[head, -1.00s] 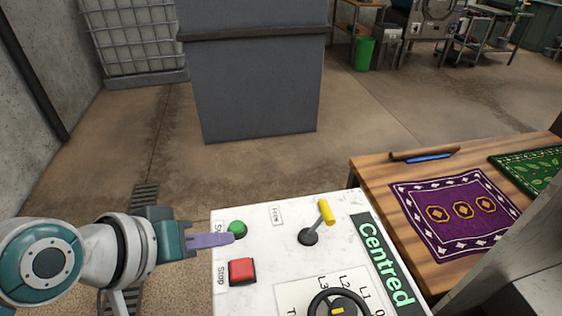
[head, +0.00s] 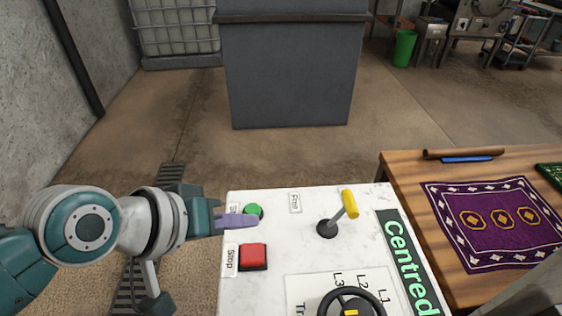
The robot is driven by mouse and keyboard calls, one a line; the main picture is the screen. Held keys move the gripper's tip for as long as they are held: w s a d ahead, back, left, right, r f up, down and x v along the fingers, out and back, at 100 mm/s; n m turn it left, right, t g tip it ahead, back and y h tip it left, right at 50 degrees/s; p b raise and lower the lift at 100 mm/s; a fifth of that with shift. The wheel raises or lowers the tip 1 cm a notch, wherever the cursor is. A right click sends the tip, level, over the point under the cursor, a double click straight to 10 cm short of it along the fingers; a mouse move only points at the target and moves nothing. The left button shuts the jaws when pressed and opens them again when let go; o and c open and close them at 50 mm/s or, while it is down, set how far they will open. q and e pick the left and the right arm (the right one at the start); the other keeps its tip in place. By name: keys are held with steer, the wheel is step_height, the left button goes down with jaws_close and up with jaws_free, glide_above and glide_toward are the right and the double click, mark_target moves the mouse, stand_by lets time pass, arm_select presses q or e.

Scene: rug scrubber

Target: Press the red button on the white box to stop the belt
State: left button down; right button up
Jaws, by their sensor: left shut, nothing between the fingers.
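The white box (head: 300,245) stands in front of me with its control panel facing up. The red button (head: 253,256) is square and sits at the panel's left side, beside a "Stop" label. A round green button (head: 254,210) sits just beyond it. My left gripper (head: 250,220) comes in from the left, shut, with its purple fingers over the panel's left edge. The fingertips are at the near side of the green button and beyond the red button. I cannot tell whether they touch the panel. My right gripper is not in view.
A yellow-handled lever (head: 349,204) stands up on the panel, right of the buttons. A black dial (head: 350,303) is at the near edge. A wooden table (head: 415,185) with a purple rug (head: 495,222) stands to the right. The floor beyond is clear up to a grey cabinet (head: 292,75).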

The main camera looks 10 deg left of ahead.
arm_select(q)
steer(key=b, duration=0.4)
glide_above(247, 259)
step_height(247, 259, down, 5)
steer(key=shift+f, duration=0.2)
steer(key=shift+w+f+b, duration=0.1)
steer(key=shift+f+b, duration=0.4)
steer(key=shift+b, duration=0.1)
steer(key=shift+f, duration=0.1)
stand_by(1.0)
steer(key=shift+f, duration=0.3)
steer(key=shift+f+b, duration=0.6)
steer(key=shift+b, duration=0.1)
stand_by(0.5)
steer(key=shift+r, duration=0.1)
steer(key=shift+r+p, duration=0.95)
steer(key=shift+p, duration=0.2)
